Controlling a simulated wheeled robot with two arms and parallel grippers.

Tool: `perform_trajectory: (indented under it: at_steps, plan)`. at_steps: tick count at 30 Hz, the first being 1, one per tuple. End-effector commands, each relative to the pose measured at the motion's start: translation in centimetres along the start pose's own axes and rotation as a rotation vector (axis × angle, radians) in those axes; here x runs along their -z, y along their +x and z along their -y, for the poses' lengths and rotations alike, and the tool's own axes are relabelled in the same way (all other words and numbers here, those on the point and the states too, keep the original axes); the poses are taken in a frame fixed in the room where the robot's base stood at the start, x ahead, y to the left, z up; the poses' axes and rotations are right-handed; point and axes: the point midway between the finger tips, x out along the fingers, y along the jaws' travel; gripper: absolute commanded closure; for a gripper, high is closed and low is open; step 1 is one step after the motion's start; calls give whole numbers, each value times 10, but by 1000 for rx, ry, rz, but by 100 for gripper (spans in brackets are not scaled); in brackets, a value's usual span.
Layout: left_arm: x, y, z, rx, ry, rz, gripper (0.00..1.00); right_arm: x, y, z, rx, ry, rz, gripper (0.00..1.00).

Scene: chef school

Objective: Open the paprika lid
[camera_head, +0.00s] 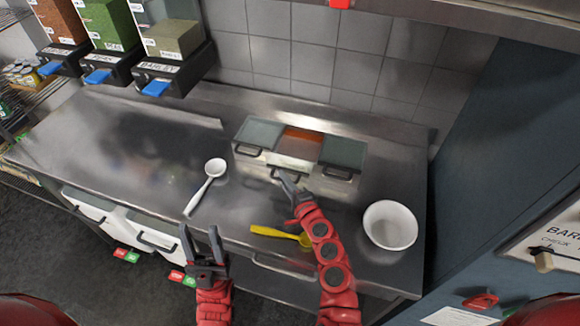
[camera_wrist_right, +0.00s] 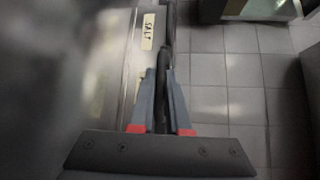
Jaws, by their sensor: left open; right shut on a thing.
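Three lidded compartments sit in the steel counter in the head view. The middle lid (camera_head: 290,162) is pulled toward the front, and orange-red paprika (camera_head: 302,138) shows behind it. My right gripper (camera_head: 284,180) is shut on the middle lid's dark handle. The wrist view shows the right fingers (camera_wrist_right: 163,95) closed around a dark bar (camera_wrist_right: 164,62). The left lid (camera_head: 258,133) and the right lid (camera_head: 343,152) lie flat and closed. My left gripper (camera_head: 199,235) is open and empty in front of the counter's front edge.
A white ladle (camera_head: 207,185) lies left of the lids. A yellow spoon (camera_head: 275,234) lies near the front edge beside my right arm. A white bowl (camera_head: 390,225) stands at the right. Dispensers (camera_head: 172,75) hang at the back left. A SALT label (camera_wrist_right: 147,31) shows in the wrist view.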

Motion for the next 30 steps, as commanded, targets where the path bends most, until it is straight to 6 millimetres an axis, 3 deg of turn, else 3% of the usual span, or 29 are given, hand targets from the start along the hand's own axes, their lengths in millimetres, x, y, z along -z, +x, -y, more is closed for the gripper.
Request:
perform_trajectory:
  at_steps: [7, 20, 21, 25, 30]
  plan:
    - [-1, -4, 0, 0, 0, 0, 50, -35, -35, -12, -1, 4, 0, 100]
    - [-1, -4, 0, 0, 0, 0, 50, -40, -42, -11, 1, 0, -4, 100]
    - [-1, -4, 0, 0, 0, 0, 50, -40, -42, -11, 1, 0, -4, 80]
    - [-1, -4, 0, 0, 0, 0, 50, -40, -42, -11, 0, 0, -4, 57]
    - [-1, -4, 0, 0, 0, 0, 50, -40, -42, -12, 0, 0, -4, 57]
